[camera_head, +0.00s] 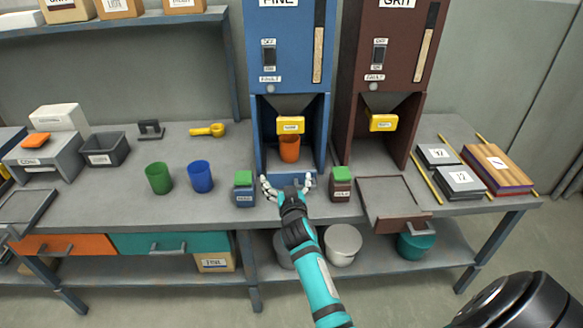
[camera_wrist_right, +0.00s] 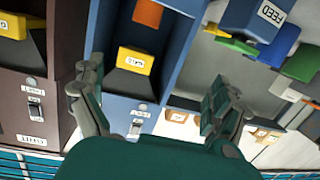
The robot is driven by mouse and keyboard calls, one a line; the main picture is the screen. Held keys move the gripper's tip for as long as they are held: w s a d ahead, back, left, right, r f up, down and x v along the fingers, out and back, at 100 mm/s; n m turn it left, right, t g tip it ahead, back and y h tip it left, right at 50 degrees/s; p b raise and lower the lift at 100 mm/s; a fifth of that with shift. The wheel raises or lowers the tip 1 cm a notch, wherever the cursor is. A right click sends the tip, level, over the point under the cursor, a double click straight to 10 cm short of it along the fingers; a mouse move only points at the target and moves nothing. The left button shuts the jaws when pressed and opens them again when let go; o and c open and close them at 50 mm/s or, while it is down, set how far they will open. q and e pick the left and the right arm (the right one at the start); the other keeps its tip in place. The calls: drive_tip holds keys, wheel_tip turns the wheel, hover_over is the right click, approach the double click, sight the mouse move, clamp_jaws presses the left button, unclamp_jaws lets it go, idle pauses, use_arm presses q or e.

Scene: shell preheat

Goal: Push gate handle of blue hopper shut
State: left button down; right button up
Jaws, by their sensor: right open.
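The blue hopper (camera_head: 290,45) stands at the back of the bench, marked FINE. Its yellow gate handle (camera_head: 290,125) sits under the funnel, above an orange cup (camera_head: 289,149) in the hopper's bay. The handle also shows in the right wrist view (camera_wrist_right: 135,60), with part of the orange cup (camera_wrist_right: 148,12). I cannot tell how far the gate is open. My right gripper (camera_head: 287,183) is open and empty at the front of the bay, low and apart from the handle. Its spread fingers also show in the right wrist view (camera_wrist_right: 155,90). My left gripper is not in view.
A brown hopper (camera_head: 391,45) with a yellow handle (camera_head: 383,122) stands to the right. Green-topped blue (camera_head: 244,196) and brown (camera_head: 340,190) containers flank my right gripper. Green (camera_head: 159,178) and blue (camera_head: 200,177) cups stand left. A brown-fronted tray (camera_head: 388,188) lies right.

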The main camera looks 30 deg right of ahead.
drive_tip(key=s+a+f+n+g+y, duration=0.1)
drive_tip(key=a+f+y, duration=0.1)
drive_tip(key=f, duration=0.6)
drive_tip(key=shift+s+a+n+p, duration=0.3)
drive_tip(key=shift+s+a+p, duration=0.05)
drive_tip(key=shift+a, duration=0.5)
drive_tip(key=shift+f, duration=0.1)
drive_tip(key=s+a+f+n+g+y, duration=0.25)
drive_tip(key=s+a+f, duration=0.25)
drive_tip(key=s+f, duration=0.8)
drive_tip(key=s+a+f+n+g+y, duration=0.15)
drive_tip(key=s+a+f+g, duration=0.25)
drive_tip(key=s+f, duration=0.9)
drive_tip(key=s+f+g, duration=0.2)
drive_tip(key=s+f, duration=0.3)
drive_tip(key=s, duration=0.4)
drive_tip(key=s+f+g, duration=0.2)
drive_tip(key=s+f, duration=0.3)
drive_tip(key=s, duration=0.4)
drive_tip(key=s+f+n+g+y, duration=0.1)
drive_tip(key=s+f+g, duration=0.1)
drive_tip(key=s+f, duration=0.4)
drive_tip(key=s, duration=0.3)
drive_tip(key=shift+s+a, duration=0.25)
drive_tip(key=shift+a, duration=0.1)
